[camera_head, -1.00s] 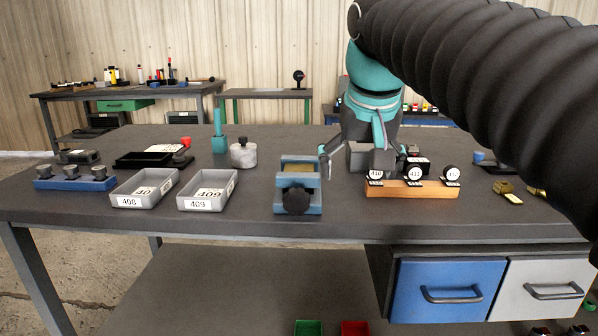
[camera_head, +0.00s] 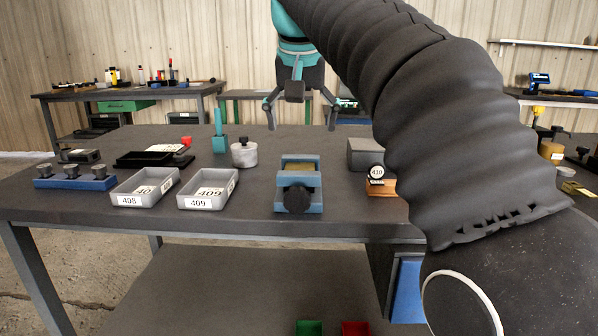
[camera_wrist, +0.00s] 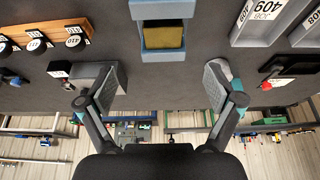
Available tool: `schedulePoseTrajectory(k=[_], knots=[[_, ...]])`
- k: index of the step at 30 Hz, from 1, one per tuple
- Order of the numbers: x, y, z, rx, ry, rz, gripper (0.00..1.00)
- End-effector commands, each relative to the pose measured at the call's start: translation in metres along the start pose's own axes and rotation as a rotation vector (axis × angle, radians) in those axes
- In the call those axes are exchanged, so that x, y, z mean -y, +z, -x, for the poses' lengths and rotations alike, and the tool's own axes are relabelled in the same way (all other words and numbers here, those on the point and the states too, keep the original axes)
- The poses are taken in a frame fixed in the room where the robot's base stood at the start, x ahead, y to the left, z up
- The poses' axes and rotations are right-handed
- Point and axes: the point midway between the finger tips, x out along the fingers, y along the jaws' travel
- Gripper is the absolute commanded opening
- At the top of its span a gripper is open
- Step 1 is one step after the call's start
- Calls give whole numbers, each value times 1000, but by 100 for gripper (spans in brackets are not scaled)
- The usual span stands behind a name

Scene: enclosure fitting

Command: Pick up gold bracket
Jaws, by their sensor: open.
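My gripper (camera_head: 301,115) is open and empty, raised over the far part of the bench beyond the blue vise (camera_head: 297,187). In the wrist view its fingers (camera_wrist: 160,85) are spread wide with nothing between them. Small gold pieces seen earlier on the right of the bench are now hidden behind my arm. A gold-coloured piece (camera_head: 577,189) shows at the far right edge; I cannot tell whether it is the gold bracket. A brownish-gold block (camera_wrist: 163,38) lies in the vise, apart from my fingers.
Grey trays 408 (camera_head: 144,188) and 409 (camera_head: 208,190) stand left of the vise. A white-grey lidded jar (camera_head: 244,154) is behind them. A wooden stand (camera_head: 381,187) with round labelled pieces and a grey block (camera_head: 366,154) are right. The bench behind the vise is clear.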

Motion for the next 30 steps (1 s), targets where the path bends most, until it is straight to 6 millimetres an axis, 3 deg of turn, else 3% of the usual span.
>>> schedulePoseTrajectory(k=[1,6,14,25,30], knots=[[0,2,-14,4,2,0,92],[0,1,-36,2,1,1,92],[1,0,-48,1,0,1,92],[4,-1,-94,3,1,0,92],[4,-2,-96,1,0,0,92]])
